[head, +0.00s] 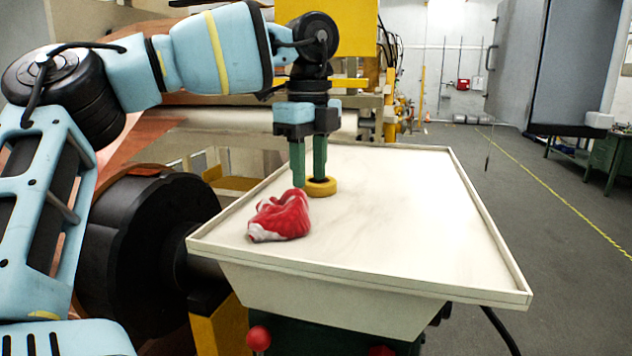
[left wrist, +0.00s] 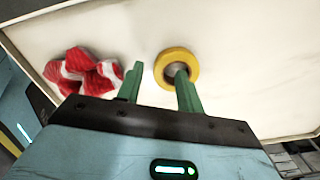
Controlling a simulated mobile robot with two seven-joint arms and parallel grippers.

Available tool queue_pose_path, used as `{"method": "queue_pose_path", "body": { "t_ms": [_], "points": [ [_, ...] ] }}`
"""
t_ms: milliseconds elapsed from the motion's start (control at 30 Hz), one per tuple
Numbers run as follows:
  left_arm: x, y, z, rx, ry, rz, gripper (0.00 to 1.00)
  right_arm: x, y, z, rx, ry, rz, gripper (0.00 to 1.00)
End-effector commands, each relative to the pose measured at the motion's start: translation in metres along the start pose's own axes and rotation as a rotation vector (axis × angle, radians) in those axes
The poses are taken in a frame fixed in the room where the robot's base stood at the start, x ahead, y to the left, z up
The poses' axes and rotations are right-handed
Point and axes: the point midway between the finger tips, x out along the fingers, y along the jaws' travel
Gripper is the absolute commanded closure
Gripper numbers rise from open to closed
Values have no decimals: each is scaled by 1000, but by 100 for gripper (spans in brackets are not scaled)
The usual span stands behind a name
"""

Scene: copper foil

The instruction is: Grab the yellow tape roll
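The yellow tape roll (head: 323,191) lies flat on the pale, rimmed tabletop, just behind and right of a red and white crumpled cloth. It also shows in the left wrist view (left wrist: 161,69). My left gripper (head: 309,181) points straight down at the roll with its two green fingers apart. In the left wrist view, one finger of the gripper (left wrist: 160,73) overlaps the roll's centre hole, and the other is left of the roll with a visible gap. I cannot tell how deep the first finger reaches. My right gripper is not in view.
The red and white cloth (head: 281,215) lies close to the left finger; it also shows in the left wrist view (left wrist: 84,72). The table (head: 400,225) has a low raised rim and is bare to the right. Machinery with copper foil stands behind and left.

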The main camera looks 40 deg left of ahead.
Motion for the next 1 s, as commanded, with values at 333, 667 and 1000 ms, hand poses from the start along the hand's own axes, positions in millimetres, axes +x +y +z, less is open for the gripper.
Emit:
{"method": "queue_pose_path", "body": {
  "t_ms": [333,667,1000],
  "points": [
    [17,0,-1,0,-1,-1,63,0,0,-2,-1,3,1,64],
    [17,0,-1,0,-1,0,97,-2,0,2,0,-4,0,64],
    [15,0,-1,0,-1,-1,100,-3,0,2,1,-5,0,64]
  ]
}}
